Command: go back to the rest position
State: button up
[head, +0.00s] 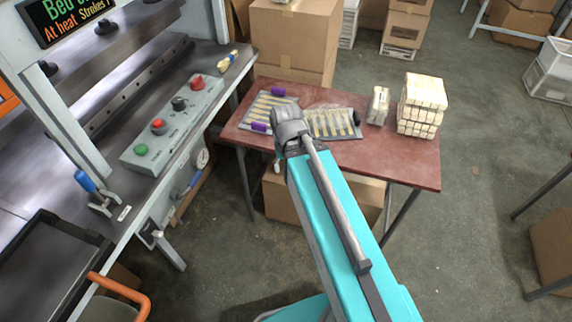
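My arm reaches from the bottom of the head view up toward the red-brown table (390,158), with a teal link and a grey joint at its far end. The joint overlaps the table's front left part in the picture. My gripper cannot be made out; it is hidden behind or below my own arm. I cannot tell whether it holds anything.
Stacked spoon bundles (423,103) and a smaller bundle (378,106) stand on the table's right. The press, with its button panel (172,122) and blue-handled clamp (95,190), fills the left. Cardboard boxes (297,40) stand behind the table. Open floor (460,240) lies right.

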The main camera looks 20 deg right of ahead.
jog(key=shift+r+p, duration=1.7)
jog(key=shift+r, duration=0.05)
